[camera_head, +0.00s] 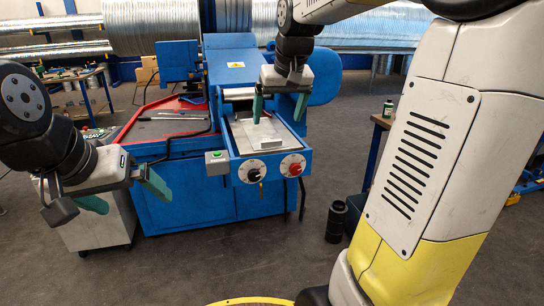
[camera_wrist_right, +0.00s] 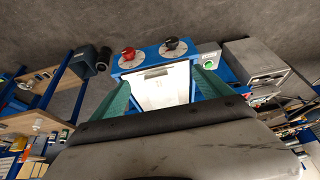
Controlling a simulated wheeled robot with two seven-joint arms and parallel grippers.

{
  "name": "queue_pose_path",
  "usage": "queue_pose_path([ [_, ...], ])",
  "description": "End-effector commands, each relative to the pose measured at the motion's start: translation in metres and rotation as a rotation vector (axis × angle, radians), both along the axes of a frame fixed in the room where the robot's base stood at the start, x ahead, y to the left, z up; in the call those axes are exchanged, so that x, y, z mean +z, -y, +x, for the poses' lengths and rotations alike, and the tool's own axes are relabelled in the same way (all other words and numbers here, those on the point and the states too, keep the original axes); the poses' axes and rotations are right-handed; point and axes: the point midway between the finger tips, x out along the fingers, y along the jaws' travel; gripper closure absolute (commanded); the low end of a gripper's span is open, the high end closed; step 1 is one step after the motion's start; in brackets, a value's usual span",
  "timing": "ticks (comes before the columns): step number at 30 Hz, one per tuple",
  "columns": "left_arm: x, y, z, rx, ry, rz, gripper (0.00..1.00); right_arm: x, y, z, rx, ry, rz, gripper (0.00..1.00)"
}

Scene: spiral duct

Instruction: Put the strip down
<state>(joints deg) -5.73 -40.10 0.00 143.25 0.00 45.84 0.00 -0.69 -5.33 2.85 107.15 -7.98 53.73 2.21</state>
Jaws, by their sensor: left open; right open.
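A blue machine (camera_head: 170,205) stands at the centre of the head view. Its front bed (camera_head: 288,133) carries a flat pale metal piece; I cannot tell whether this is the strip or part of the bed. In the right wrist view a pale flat surface (camera_wrist_right: 160,88) shows between the fingers. My right gripper (camera_head: 279,108) is open, fingers pointing down above the bed, with nothing visibly held. My left gripper (camera_head: 125,194) is open and empty, in front of the machine's left side and apart from it.
Two dials, black (camera_head: 254,175) and red (camera_head: 293,166), and a green-button box (camera_head: 217,162) are on the machine's front. A red-edged tray (camera_head: 165,112) holds tools. A dark cylinder (camera_head: 337,221) stands on the floor. Shiny spiral ducts (camera_head: 150,28) lie behind.

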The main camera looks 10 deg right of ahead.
Motion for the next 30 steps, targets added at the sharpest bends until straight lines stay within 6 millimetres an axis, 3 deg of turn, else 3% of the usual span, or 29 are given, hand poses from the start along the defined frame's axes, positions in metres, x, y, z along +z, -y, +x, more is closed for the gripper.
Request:
queue_pose_path([
  [1, 0.000, 0.000, 0.000, 0.000, 0.000, 0.000, 0.00, 0.002, -0.004, -0.031, 0.006, 0.019, 0.012, 0.11],
  [6, 0.000, 0.000, 0.000, 0.000, 0.000, 0.000, 0.00, -0.016, -0.018, -0.120, 0.021, 0.065, 0.066, 0.11],
  [9, 0.000, 0.000, 0.000, 0.000, 0.000, 0.000, 0.00, -0.033, -0.025, -0.159, 0.027, 0.087, 0.096, 0.11],
  [12, 0.000, 0.000, 0.000, 0.000, 0.000, 0.000, 0.00, -0.048, -0.030, -0.185, 0.031, 0.101, 0.118, 0.11],
  [18, 0.000, 0.000, 0.000, 0.000, 0.000, 0.000, 0.00, -0.062, -0.034, -0.204, 0.036, 0.109, 0.133, 0.11],
  [30, 0.000, 0.000, 0.000, 0.000, 0.000, 0.000, 0.00, -0.062, -0.034, -0.204, 0.036, 0.109, 0.133, 0.11],
])
